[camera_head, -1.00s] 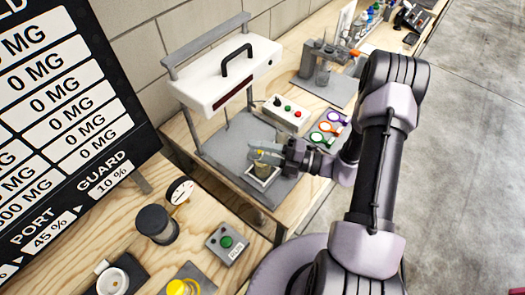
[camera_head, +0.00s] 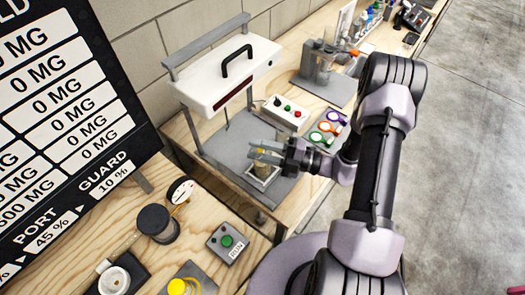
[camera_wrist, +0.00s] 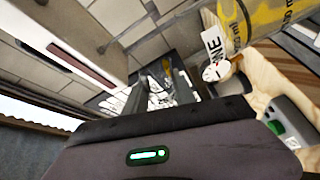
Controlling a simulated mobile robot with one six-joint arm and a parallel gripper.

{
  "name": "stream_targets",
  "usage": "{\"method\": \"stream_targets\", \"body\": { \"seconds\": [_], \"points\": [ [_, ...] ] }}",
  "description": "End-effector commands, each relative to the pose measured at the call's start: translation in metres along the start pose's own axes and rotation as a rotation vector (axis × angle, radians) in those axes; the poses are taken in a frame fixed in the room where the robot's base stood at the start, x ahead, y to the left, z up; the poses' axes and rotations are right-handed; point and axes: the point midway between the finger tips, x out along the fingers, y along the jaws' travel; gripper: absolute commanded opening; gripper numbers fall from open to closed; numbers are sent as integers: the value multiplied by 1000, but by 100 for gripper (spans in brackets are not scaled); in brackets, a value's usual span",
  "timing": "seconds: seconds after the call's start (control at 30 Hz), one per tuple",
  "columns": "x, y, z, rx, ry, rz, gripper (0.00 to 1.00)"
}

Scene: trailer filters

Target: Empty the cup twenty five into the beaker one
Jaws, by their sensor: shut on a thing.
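My gripper (camera_head: 266,152) is at the end of my arm, above the grey base plate of the white stand. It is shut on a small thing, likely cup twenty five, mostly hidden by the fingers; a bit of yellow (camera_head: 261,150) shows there. A clear beaker (camera_head: 262,172) stands on the plate just below the fingers, its upper part partly covered. In the wrist view, a vessel with yellow markings and a label ending in "NE" (camera_wrist: 270,22), apparently beaker one, looms at the upper right. My gripper's fingers (camera_wrist: 168,85) show there too; their grip is unclear.
The white stand head (camera_head: 225,75) with a black handle overhangs behind my gripper. A button box (camera_head: 286,112) and coloured rings (camera_head: 326,127) lie to the right. A gauge (camera_head: 181,190), a black-capped jar (camera_head: 157,222) and a green-button box (camera_head: 227,242) are nearer.

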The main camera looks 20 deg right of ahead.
Motion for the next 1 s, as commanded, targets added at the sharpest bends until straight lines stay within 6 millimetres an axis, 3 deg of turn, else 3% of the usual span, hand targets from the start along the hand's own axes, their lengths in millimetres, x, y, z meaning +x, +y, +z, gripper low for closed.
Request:
{"method": "stream_targets", "body": {
  "seconds": [1.0],
  "points": [
    [-1,3,2,88,0,19,0]
  ]
}}
